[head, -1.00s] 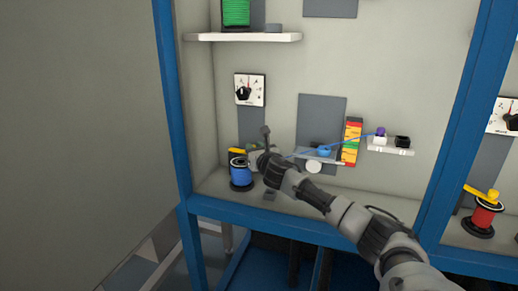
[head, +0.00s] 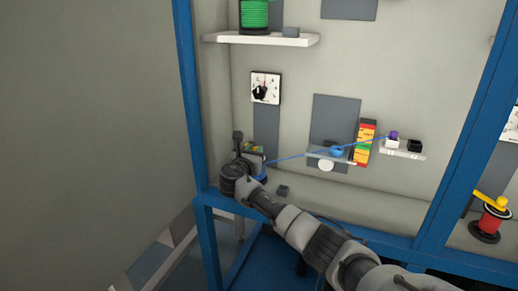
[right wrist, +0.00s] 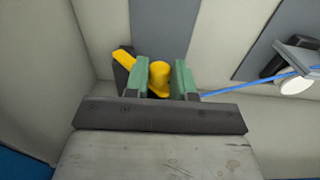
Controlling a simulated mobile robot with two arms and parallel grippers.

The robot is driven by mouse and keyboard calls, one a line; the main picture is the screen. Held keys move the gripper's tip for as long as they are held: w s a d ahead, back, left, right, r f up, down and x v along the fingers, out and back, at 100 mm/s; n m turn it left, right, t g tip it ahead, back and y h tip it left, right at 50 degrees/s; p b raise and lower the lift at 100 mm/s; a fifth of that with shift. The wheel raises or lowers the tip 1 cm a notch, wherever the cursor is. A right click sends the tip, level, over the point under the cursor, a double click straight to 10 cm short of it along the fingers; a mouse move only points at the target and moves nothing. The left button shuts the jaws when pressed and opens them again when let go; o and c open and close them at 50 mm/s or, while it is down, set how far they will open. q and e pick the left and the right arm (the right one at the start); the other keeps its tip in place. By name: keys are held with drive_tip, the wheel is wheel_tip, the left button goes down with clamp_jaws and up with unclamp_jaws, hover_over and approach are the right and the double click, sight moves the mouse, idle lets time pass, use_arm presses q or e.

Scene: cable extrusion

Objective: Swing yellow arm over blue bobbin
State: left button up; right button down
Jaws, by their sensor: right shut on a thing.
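My right gripper (right wrist: 160,75) is shut on the round knob of the yellow arm (right wrist: 124,59), with a green finger on each side of it. In the head view my right gripper (head: 252,150) is at the blue bobbin's place at the left of the bench and covers most of it. Only a little blue of the bobbin (head: 262,171) shows beside the wrist. How the yellow arm lies relative to the bobbin is hidden. My left gripper is not in view.
A blue cable (head: 295,156) runs right from near my gripper past a small shelf to a purple-topped block (head: 393,136). A red bobbin (head: 490,222) with a yellow arm stands at right.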

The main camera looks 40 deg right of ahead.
drive_tip(key=shift+w+a+m+g+h, duration=0.15)
drive_tip(key=shift+a+m+g+h, duration=0.15)
drive_tip(key=shift+g, duration=0.2)
drive_tip(key=c, duration=0.9)
unclamp_jaws()
drive_tip(key=shift+f, duration=0.1)
drive_tip(key=shift+c, duration=0.2)
drive_tip(key=shift+a, duration=0.1)
drive_tip(key=p+v, duration=0.1)
drive_tip(key=v, duration=0.9)
drive_tip(key=shift+a, duration=0.3)
